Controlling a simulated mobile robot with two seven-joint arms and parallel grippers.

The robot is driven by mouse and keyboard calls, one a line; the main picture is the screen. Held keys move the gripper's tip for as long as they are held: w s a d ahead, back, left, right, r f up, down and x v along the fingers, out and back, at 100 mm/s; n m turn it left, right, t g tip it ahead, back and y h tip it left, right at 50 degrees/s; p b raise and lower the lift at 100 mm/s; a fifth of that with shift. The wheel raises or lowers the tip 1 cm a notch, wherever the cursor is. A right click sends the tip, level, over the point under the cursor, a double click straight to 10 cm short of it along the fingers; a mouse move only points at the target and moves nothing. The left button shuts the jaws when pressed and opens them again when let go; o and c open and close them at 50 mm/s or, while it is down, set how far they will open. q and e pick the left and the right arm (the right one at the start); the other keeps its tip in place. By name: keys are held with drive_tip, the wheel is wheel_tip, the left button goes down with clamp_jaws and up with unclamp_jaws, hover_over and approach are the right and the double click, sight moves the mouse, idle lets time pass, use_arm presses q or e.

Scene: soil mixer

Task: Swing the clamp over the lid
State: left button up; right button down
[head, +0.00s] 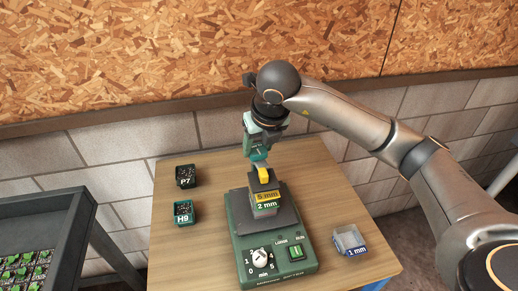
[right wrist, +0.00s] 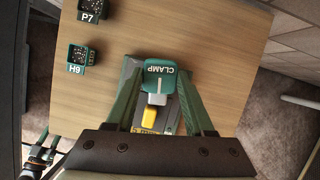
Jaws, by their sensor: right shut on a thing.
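The green mixer (head: 272,255) stands on the table with a stack of sieves on it, labelled 5 mm (head: 266,196) and 2 mm (head: 265,208). A dark lid (head: 261,184) tops the stack, with a yellow part (head: 264,174) on it. My right gripper (head: 258,156) is just above and behind the stack. In the right wrist view, its fingers are shut on the clamp (right wrist: 158,74), a green and pale piece lettered CLAMP. The yellow part (right wrist: 150,113) shows beside the clamp there. The clamp is mostly hidden in the head view. My left gripper is outside the head view.
Dark cups P7 (head: 186,176) and H9 (head: 185,213) stand on the table's left side. A pale 1 mm tray (head: 349,241) lies at the right. A dark bin of seedlings (head: 45,232) is at far left. A brick and chipboard wall is behind the table.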

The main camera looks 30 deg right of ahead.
drive_tip(key=shift+a+m+h+b, duration=0.1)
drive_tip(key=shift+m+h+b, duration=0.25)
drive_tip(key=shift+m, duration=0.55)
drive_tip(key=shift+c, duration=1.4)
unclamp_jaws()
drive_tip(key=p+v, duration=0.1)
drive_tip(key=v, duration=1.1)
drive_tip(key=shift+r, duration=0.3)
